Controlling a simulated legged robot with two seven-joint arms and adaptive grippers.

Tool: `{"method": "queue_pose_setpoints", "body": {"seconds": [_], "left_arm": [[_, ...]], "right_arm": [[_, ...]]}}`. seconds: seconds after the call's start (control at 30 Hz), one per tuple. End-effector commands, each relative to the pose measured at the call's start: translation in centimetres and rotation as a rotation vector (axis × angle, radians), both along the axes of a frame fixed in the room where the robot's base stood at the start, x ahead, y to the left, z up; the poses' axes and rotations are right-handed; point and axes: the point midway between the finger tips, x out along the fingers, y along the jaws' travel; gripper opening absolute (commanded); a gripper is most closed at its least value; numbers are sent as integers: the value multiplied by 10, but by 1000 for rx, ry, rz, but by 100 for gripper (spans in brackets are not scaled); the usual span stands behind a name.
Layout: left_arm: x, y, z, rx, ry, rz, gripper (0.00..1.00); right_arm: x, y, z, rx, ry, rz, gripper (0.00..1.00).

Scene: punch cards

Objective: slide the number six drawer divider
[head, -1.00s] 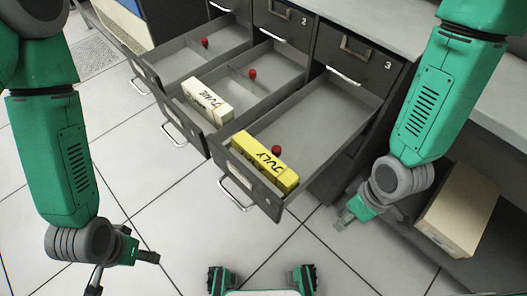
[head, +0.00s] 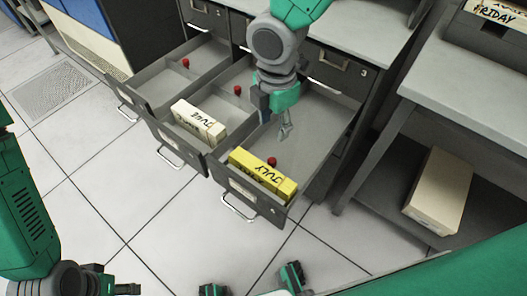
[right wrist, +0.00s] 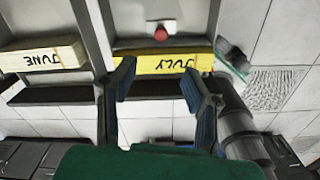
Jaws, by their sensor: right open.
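The open drawer at the right of the row (head: 325,110), below the front marked 3, holds a yellow card block marked JULY (head: 262,174) at its front end. A red knob (head: 271,162) stands just behind the block. In the right wrist view the knob (right wrist: 160,34) sits by a small pale plate (right wrist: 146,27), beyond the yellow block (right wrist: 160,64). The drawer's own number cannot be read. My right gripper (head: 285,132) is open and empty, pointing down over this drawer, behind the knob. My left gripper (head: 126,289) is at the bottom left, cut by the frame edge; its opening is unclear.
The middle drawer (head: 168,143) is open with a white JUNE block (head: 198,122) and a red knob (head: 237,90). The left drawer (head: 130,97) is open with a red knob (head: 185,63). A grey table (head: 470,95) and a beige box (head: 438,190) stand right.

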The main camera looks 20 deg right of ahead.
Motion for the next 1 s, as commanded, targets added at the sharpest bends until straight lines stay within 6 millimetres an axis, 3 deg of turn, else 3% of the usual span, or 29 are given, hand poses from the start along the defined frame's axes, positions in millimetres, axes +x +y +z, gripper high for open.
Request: {"method": "queue_pose_setpoints", "body": {"seconds": [0.17,0.6,0.8,1.0], "left_arm": [[0,0,-7,0,1,0,61],[0,0,-27,0,1,0,61],[0,0,-30,0,1,0,61],[0,0,-31,0,1,0,61]], "right_arm": [[-1,-2,-25,-1,6,4,41],[-1,0,-114,-2,3,3,41],[-1,0,-133,-2,2,1,41],[0,-1,-137,0,1,1,41]]}}
